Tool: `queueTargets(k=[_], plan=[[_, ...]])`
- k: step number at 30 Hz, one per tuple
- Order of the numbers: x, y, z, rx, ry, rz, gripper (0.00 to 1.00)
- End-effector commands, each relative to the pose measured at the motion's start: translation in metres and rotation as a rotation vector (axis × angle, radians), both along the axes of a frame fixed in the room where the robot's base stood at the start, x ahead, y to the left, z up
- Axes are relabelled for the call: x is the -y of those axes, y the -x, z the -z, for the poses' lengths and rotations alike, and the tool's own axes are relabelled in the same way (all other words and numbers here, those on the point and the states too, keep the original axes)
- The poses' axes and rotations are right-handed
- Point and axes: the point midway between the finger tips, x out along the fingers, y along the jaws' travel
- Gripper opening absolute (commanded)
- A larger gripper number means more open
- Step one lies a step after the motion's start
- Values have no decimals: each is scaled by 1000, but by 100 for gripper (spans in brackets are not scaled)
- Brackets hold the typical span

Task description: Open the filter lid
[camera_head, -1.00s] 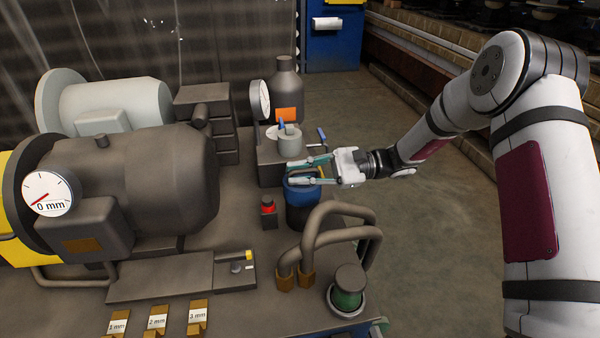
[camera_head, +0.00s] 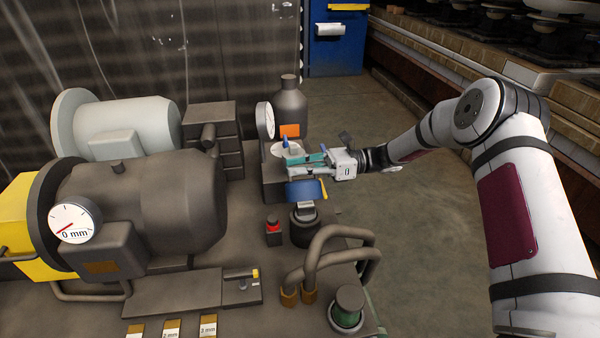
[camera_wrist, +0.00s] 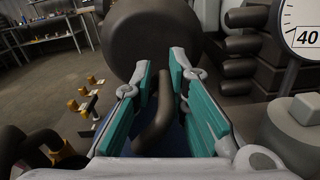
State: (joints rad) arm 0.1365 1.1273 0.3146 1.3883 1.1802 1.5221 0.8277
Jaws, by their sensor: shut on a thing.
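The blue filter lid (camera_head: 304,190) is tilted up in the head view, its blue face towards the camera. The dark filter body (camera_head: 303,232) stands upright below it, with its top uncovered. My gripper (camera_head: 290,164) is just above the lid, reaching in from the right. In the wrist view, a dark curved handle (camera_wrist: 154,122) runs between the teal fingers, with a little blue of the lid below it. The gripper is shut on this handle. The exact finger contact is partly hidden.
A red button (camera_head: 274,229) is left of the filter body. Bent pipes (camera_head: 318,245) and a green-sided round part (camera_head: 347,307) stand in front. A grey bottle (camera_head: 290,105) and a gauge (camera_head: 265,121) are behind. Open floor (camera_head: 420,230) lies to the right.

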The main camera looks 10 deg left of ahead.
Motion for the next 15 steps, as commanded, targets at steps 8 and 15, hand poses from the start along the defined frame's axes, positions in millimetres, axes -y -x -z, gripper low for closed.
queueTargets(k=[8,15], plan=[[-5,-26,6,-246,75,7,0],[-10,-45,16,-456,134,8,0]])
